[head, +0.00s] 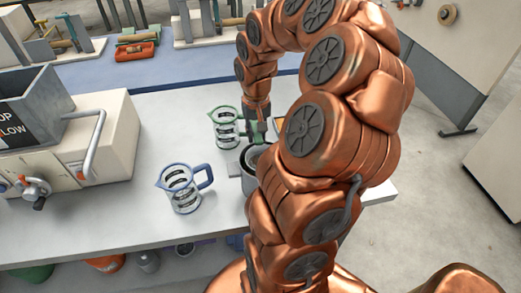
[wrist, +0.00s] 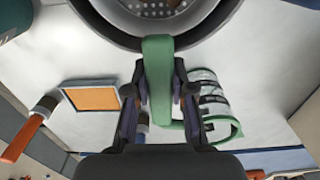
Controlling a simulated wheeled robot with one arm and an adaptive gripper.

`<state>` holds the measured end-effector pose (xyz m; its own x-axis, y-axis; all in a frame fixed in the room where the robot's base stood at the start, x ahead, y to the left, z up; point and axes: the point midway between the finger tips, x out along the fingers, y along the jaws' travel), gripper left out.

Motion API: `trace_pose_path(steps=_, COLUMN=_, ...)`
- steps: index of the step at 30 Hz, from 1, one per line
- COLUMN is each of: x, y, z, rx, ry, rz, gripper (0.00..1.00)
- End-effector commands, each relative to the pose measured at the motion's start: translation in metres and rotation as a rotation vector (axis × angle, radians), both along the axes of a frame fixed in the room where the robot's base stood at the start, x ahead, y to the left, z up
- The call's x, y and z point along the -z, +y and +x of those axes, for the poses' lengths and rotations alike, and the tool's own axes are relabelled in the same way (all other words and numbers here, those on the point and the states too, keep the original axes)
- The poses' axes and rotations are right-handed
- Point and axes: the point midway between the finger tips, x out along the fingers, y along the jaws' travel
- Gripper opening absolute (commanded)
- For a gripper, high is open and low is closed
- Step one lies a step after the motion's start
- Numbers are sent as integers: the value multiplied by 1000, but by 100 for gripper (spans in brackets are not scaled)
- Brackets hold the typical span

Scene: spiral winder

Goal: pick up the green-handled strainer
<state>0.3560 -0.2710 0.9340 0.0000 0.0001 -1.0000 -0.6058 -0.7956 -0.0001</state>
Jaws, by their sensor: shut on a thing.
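The strainer's green handle (wrist: 158,52) runs between the two fingers of my gripper (wrist: 158,88) in the wrist view. My gripper is shut on this handle. The strainer's perforated metal bowl (wrist: 158,10) shows at the top of that view, inside the dark rim of a round pot and cut off by the frame edge. In the head view, my gripper (head: 257,118) is at the green handle (head: 253,130) beside the grey pot (head: 249,186). My arm hides part of the pot. Whether the bowl touches the pot is unclear.
A green-framed jug (head: 225,128) stands just left of my gripper, and a blue-framed jug (head: 183,188) stands nearer. A grey hopper machine (head: 110,135) is at the left. An orange framed panel (wrist: 92,98) and an orange-handled brush (wrist: 28,130) lie close by.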

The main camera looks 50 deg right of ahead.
Motion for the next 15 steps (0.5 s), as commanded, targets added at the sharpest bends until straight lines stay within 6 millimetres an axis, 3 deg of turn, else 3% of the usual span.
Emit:
trace_pose_path(steps=8, x=-4, y=-1, z=1, rx=1, ry=-2, rz=-2, gripper=0)
trace_pose_path(steps=15, x=-22, y=0, z=1, rx=-1, ry=-3, rz=-2, gripper=0)
